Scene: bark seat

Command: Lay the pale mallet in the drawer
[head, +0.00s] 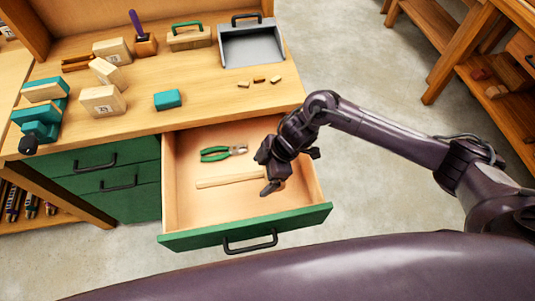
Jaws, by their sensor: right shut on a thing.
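The drawer (300,203) with a green front is pulled open below the workbench. The pale mallet (225,181) is inside the drawer outline, its wooden handle pointing left. My right gripper (268,176) is shut on it and hides most of its right end. I cannot tell whether the mallet touches the drawer floor. Green-handled pliers (217,154) lie in the drawer behind the mallet. My left gripper is not in view.
The bench top (210,100) holds wooden blocks, a grey metal dustpan (251,46), a teal block (168,99) and a teal vise (40,110). Shelves (485,70) stand at the right. The drawer's front left area is clear.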

